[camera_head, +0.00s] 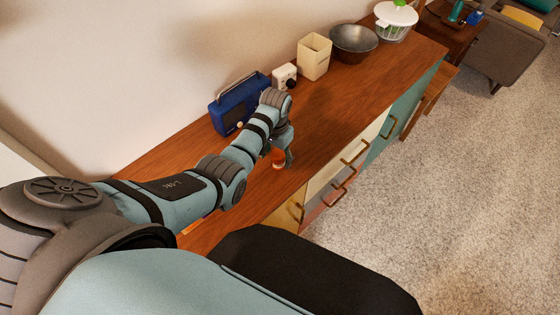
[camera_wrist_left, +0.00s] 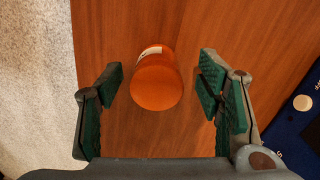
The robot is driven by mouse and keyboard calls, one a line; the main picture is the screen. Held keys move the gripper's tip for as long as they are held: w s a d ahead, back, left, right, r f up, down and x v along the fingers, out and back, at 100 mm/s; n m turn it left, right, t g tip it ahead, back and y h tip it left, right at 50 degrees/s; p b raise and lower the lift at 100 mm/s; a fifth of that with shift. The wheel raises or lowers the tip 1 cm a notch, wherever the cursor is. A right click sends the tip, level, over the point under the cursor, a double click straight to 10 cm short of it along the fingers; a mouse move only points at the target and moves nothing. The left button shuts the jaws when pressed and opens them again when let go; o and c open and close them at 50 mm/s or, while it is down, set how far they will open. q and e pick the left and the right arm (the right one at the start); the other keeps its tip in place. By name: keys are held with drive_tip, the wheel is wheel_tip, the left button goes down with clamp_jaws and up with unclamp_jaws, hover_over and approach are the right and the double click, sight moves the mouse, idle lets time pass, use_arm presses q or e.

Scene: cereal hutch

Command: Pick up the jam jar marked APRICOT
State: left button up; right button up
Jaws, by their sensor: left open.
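An orange jar (camera_wrist_left: 156,82) with a pale label partly showing stands on the wooden hutch top. The label's lettering cannot be read. In the left wrist view my left gripper (camera_wrist_left: 160,95) is open, with its green-padded fingers on either side of the jar and a gap to each. In the head view the jar (camera_head: 278,158) shows as a small orange-red shape beside my left gripper (camera_head: 289,158), partly hidden by it. My right gripper is not in view.
A blue radio (camera_head: 232,108) stands by the wall behind the arm, and a white device (camera_head: 284,76), a cream container (camera_head: 314,57), a metal bowl (camera_head: 354,42) and a salad spinner (camera_head: 396,20) stand farther along. The hutch top (camera_head: 370,90) is clear near its front edge.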

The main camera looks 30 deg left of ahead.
use_arm(q)
drive_tip(key=shift+w+d+f, duration=0.1)
drive_tip(key=shift+w+f, duration=0.05)
drive_tip(key=shift+f, duration=0.3)
drive_tip(key=shift+w+d+f, duration=0.1)
drive_tip(key=shift+w+f, duration=0.05)
drive_tip(key=shift+f, duration=0.25)
drive_tip(key=shift+s+r, duration=0.25)
drive_tip(key=shift+s, duration=0.1)
drive_tip(key=shift+c, duration=0.7)
drive_tip(key=shift+s+a, duration=0.1)
drive_tip(key=shift+s, duration=0.05)
drive_tip(key=c, duration=1)
drive_tip(key=shift+c, duration=0.9)
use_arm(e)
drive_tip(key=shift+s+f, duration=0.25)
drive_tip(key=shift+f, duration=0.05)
